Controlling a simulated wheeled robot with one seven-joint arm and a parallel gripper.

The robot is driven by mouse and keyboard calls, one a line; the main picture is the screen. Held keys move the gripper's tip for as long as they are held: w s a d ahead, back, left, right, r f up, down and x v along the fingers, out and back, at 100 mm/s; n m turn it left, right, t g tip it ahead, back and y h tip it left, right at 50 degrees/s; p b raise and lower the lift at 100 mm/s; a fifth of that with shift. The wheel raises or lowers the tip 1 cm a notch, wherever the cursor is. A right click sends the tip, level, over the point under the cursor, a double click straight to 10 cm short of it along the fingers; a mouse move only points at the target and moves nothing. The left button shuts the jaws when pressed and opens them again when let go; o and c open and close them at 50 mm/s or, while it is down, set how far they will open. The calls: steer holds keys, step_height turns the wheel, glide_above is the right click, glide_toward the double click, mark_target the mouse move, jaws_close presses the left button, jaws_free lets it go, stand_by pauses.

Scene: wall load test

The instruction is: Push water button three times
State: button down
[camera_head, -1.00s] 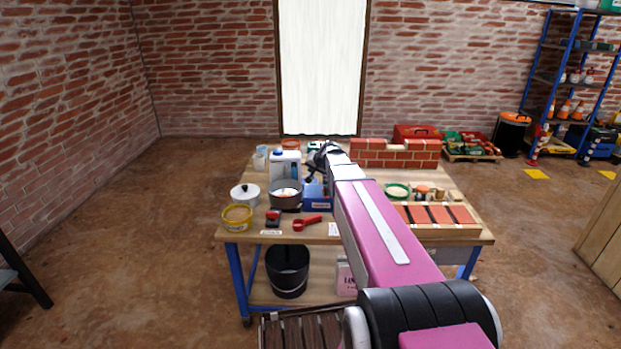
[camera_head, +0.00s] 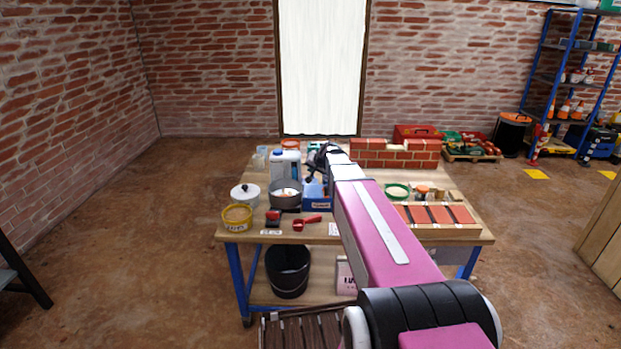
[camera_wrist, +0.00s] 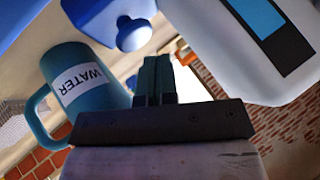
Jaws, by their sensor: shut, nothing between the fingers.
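In the wrist view, a round, shiny blue knob (camera_wrist: 133,34) sticks out from a blue body (camera_wrist: 105,14) at the top; it looks like the water button. A teal mug (camera_wrist: 85,80) with a white "WATER" label stands left of my gripper (camera_wrist: 156,62). My gripper is shut and empty, its tips just below the knob in the picture; I cannot tell whether they touch. In the head view, my gripper (camera_head: 318,156) is over the back middle of the workbench, partly hidden by my arm. A light-blue shape (camera_head: 314,188) shows below it, by a blue box (camera_head: 319,204).
A white container with a blue and black label (camera_wrist: 268,40) is close on the right in the wrist view. On the bench (camera_head: 340,236) stand a grey pot (camera_head: 285,200), a yellow tub (camera_head: 237,224), and a small brick wall (camera_head: 395,160) right of my arm.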

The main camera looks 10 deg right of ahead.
steer(key=shift+f, duration=0.2)
stand_by(0.5)
steer(key=shift+f, duration=0.25)
steer(key=shift+f, duration=0.6)
stand_by(1.0)
steer(key=shift+r, duration=1.1)
steer(key=shift+r, duration=0.1)
steer(key=shift+r, duration=2.4)
